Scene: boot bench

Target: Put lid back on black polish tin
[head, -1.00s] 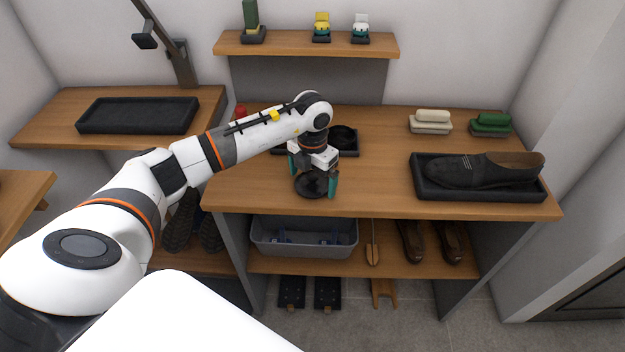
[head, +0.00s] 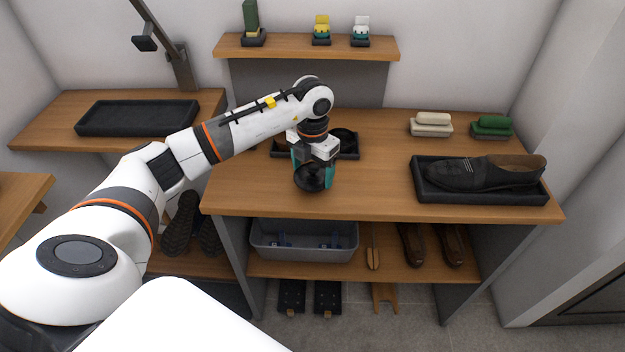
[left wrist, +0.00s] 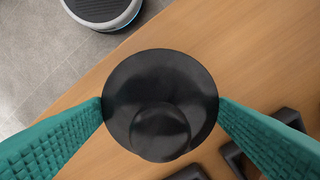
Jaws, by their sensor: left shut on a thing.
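My left gripper (head: 314,176) is shut on the black lid (head: 309,179), a round dark disc. In the left wrist view the black lid (left wrist: 160,85) sits between the two teal fingers, which touch its opposite edges. It is held above the bench top near the front edge. The black polish tin (head: 344,137) appears as a round dark shape in the dark tray behind the gripper, partly hidden by my wrist. My right gripper is not in view.
The dark tray (head: 352,153) lies just behind the gripper. A black shoe (head: 485,173) rests in another tray (head: 430,193) at right. Two brushes, cream (head: 431,125) and green (head: 493,127), stand behind it. The middle of the bench is clear.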

